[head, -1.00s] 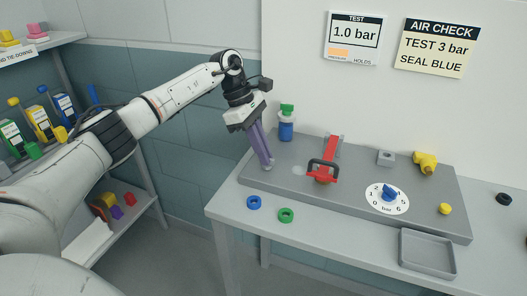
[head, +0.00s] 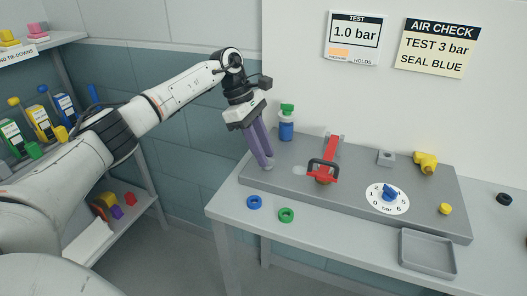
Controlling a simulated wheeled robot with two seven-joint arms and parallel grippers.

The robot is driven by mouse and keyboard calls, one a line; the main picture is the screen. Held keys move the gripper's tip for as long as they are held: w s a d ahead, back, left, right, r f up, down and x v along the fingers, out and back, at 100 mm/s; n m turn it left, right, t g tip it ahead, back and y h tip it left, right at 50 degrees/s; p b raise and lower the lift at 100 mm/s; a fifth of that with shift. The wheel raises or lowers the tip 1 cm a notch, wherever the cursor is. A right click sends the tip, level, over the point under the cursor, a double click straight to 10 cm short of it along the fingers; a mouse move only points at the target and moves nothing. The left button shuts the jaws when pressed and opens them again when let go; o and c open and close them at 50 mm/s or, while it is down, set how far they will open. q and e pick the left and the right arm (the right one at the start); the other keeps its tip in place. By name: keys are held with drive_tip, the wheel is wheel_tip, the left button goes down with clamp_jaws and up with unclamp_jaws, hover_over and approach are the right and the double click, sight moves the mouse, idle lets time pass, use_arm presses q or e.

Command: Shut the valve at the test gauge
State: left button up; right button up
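A white dial (head: 375,201) marked in bar lies on the grey board, with a blue pointer knob (head: 390,193) on it. A red lever with a dark handle (head: 323,171) stands on the board left of the dial. A yellow fitting (head: 425,162) sits at the board's back right. I cannot tell for sure which part is the valve. My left gripper (head: 267,164), with purple fingers, points down over the board's left end, left of the red lever. Its fingers look slightly apart, with nothing between them. My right gripper is not in view.
The grey board (head: 345,205) lies on a light table. A blue-and-green bottle (head: 286,124) stands behind it. A blue ring (head: 254,202), a green ring (head: 286,215) and an empty grey tray (head: 428,253) lie in front. Shelves (head: 66,85) stand at left. Signs hang on the wall.

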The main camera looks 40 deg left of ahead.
use_arm(q)
drive_tip(key=v, duration=1)
